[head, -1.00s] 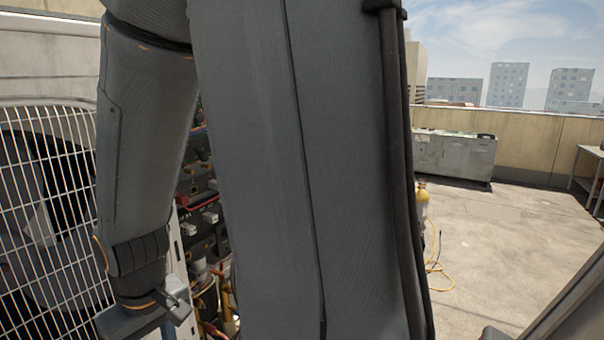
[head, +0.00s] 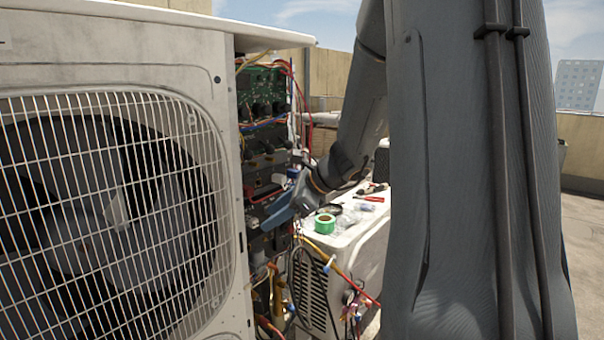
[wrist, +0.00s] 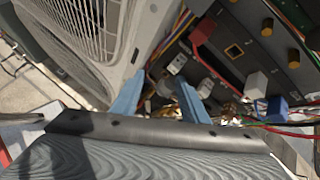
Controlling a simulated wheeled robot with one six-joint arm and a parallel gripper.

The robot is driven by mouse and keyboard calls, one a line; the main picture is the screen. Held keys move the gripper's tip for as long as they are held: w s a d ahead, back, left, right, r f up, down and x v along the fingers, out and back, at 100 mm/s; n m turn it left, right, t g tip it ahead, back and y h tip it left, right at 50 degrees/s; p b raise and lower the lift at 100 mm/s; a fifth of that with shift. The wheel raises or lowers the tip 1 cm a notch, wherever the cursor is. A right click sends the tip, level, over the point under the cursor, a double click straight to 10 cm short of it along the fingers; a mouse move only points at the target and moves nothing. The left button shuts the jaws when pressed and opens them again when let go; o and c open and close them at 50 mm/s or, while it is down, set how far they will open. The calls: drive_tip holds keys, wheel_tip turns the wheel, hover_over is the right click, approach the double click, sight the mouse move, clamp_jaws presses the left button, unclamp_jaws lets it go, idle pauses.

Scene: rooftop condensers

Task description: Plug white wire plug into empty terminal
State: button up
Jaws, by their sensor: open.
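The open side of the condenser shows a dark terminal panel (head: 262,165) with connectors and wires. In the wrist view, the panel (wrist: 240,30) fills the upper right. It carries an orange-edged square opening (wrist: 233,50), a white plug (wrist: 257,83) and a blue plug (wrist: 277,105). Another small white connector (wrist: 177,64) lies just beyond my fingertips. I cannot tell which white piece is the wire plug. My gripper (wrist: 160,78) is open, its two blue fingers apart with nothing clearly held between them. In the head view, my gripper (head: 275,218) is close to the panel's lower part.
The condenser's fan grille (head: 110,200) stands left of the panel. A white unit (head: 345,245) at right holds a green tape roll (head: 325,223) and tools. Loose wires (head: 330,265) hang between them.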

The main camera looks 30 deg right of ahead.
sight(282, 176)
drive_tip(key=w+d+r+m+t+h, duration=0.1)
drive_tip(key=w+d+r+m+t, duration=0.55)
drive_tip(key=d, duration=0.45)
drive_tip(key=shift+m+g, duration=0.35)
drive_tip(key=shift+g, duration=0.4)
drive_tip(key=shift+r+p+x, duration=0.25)
drive_tip(key=shift+p+x, duration=0.2)
drive_tip(key=shift+x, duration=1.2)
drive_tip(key=shift+r+p+x, duration=0.2)
drive_tip(key=shift+p+x, duration=0.25)
drive_tip(key=shift+x, duration=1.15)
drive_tip(key=shift+w+a, duration=0.15)
clamp_jaws()
